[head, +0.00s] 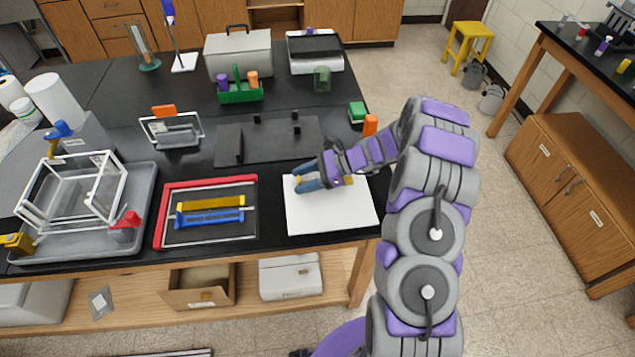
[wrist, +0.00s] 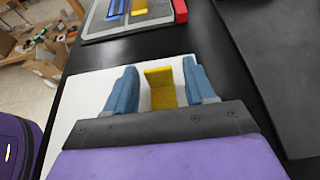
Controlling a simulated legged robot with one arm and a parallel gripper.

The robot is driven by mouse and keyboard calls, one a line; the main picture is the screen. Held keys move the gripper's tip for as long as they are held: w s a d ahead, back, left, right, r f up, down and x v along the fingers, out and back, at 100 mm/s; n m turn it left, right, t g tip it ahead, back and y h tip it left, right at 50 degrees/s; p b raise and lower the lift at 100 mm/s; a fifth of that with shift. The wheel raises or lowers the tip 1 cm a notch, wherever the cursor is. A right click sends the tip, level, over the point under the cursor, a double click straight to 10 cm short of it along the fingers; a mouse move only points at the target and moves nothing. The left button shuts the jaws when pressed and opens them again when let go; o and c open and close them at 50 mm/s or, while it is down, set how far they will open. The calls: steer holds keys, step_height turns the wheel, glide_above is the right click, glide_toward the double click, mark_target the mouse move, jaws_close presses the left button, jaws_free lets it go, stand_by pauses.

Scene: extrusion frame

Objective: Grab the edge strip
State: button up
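A yellow strip (wrist: 160,88) lies over the white board (wrist: 82,108) in the wrist view, between my gripper's two blue fingers. Gaps show on both sides of it, so the fingers do not appear to close on it. My gripper (wrist: 161,88) is open. In the head view my gripper (head: 306,178) is low over the white board (head: 330,213), and small yellow parts show beside the fingers; most of the strip is hidden there. I cannot tell its height above the board. More strips, one yellow (head: 210,203) and one blue (head: 209,219), lie on a red-edged panel (head: 166,205) to the left.
A dark plate with pegs (head: 270,150) lies behind the white board. An orange item (head: 370,125) and a green box (head: 356,112) stand near the table's right edge. A grey tray (head: 145,190) holding a white frame (head: 75,190) is at far left.

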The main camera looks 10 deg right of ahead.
steer(key=c, duration=0.9)
steer(key=shift+r, duration=0.1)
steer(key=shift+c, duration=0.2)
